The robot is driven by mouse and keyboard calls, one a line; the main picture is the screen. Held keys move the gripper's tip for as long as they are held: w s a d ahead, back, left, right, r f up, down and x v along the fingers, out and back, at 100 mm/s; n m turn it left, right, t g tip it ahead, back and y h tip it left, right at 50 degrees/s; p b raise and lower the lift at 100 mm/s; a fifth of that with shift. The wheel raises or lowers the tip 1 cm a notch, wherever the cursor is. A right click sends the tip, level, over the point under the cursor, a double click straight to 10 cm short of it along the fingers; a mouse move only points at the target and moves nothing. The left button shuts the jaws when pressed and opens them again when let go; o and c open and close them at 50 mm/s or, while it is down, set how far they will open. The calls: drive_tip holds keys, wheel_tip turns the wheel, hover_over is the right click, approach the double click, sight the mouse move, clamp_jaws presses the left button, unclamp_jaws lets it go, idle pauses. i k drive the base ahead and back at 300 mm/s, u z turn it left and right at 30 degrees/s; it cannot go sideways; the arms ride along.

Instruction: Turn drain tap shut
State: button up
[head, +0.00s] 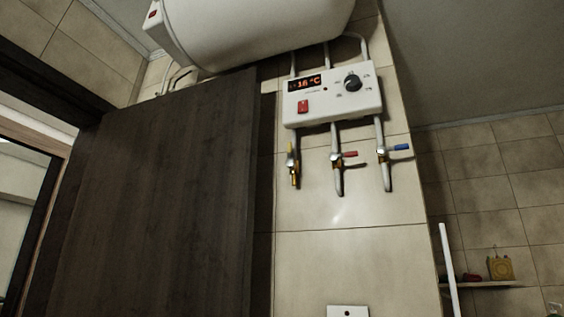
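Three taps hang on pipes below a white control box on the tiled wall in the head view. The left tap (293,165) is brass with a yellow handle that stands roughly upright, in line with its pipe. The middle tap has a red handle (349,154) pointing right, across its pipe. The right tap has a blue handle (400,147) pointing right, across its pipe. No label shows which is the drain tap. My gripper is not in view.
A white boiler (250,30) hangs above the control box (333,95), which reads about 16 °C. A dark door (155,195) stands left of the taps, close to the yellow one. A small shelf (487,284) with objects is at lower right. The wall below the taps is mostly clear.

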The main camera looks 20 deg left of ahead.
sight(289, 163)
drive_tip(key=u, duration=3.25)
drive_tip(key=i, duration=0.85)
drive_tip(key=z, duration=2.65)
